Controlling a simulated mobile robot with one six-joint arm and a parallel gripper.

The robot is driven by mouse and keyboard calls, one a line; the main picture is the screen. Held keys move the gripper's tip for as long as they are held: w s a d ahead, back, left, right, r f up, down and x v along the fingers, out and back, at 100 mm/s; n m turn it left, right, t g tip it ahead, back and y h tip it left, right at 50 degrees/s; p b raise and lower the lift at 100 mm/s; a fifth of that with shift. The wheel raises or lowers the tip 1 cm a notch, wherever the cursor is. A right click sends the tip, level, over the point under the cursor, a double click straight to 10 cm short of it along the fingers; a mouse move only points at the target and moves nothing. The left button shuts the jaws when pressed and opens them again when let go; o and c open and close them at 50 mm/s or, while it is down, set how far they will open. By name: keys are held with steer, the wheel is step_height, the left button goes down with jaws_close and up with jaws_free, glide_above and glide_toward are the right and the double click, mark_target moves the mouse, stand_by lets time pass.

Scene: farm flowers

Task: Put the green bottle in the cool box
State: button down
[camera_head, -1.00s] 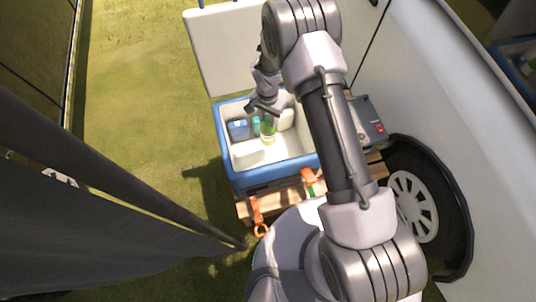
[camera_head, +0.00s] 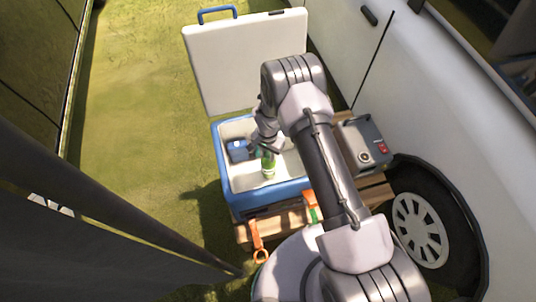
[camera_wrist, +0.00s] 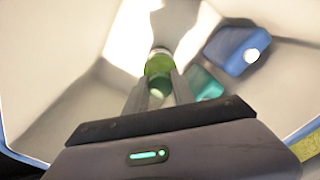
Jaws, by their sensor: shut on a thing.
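The green bottle (camera_head: 268,165) is inside the open cool box (camera_head: 228,196), a blue box with a white inside. The bottle looks close to upright in the head view. My gripper (camera_head: 267,146) reaches down into the box from above and is shut on the bottle's upper part. The wrist view shows the bottle (camera_wrist: 158,66) between the two fingers of my gripper (camera_wrist: 160,85). Whether its base touches the box floor I cannot tell.
A blue item (camera_head: 238,150) lies in the box; a teal item (camera_wrist: 204,84) shows beside it in the wrist view. The raised white lid (camera_head: 245,60) stands behind. A grey device (camera_head: 363,143) is at the right, near the white vehicle (camera_head: 440,80). Orange straps (camera_head: 257,240) hang in front.

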steer(key=c, duration=1)
jaws_free()
steer(key=shift+c, duration=0.2)
steer(key=s+d+r+t+p, duration=0.1)
steer(key=d+r, duration=0.1)
steer(key=r, duration=1.1)
steer(key=s+d+r+t+y+p, duration=0.1)
steer(key=d+r+p, duration=0.1)
steer(key=r, duration=1.2)
steer(key=s+d+r+p, duration=0.1)
steer(key=d+r, duration=0.1)
steer(key=r, duration=1.1)
steer(key=s+d+r+t, duration=0.2)
steer(key=s+r, duration=0.5)
steer(key=s, duration=0.3)
steer(key=s+d+r+n+t+y, duration=0.1)
steer(key=s+d+r, duration=0.1)
steer(key=s+r, duration=0.5)
steer(key=s, duration=0.4)
steer(key=shift+d+r+t, duration=0.2)
steer(key=shift+d+t, duration=0.05)
steer(key=shift+t, duration=0.15)
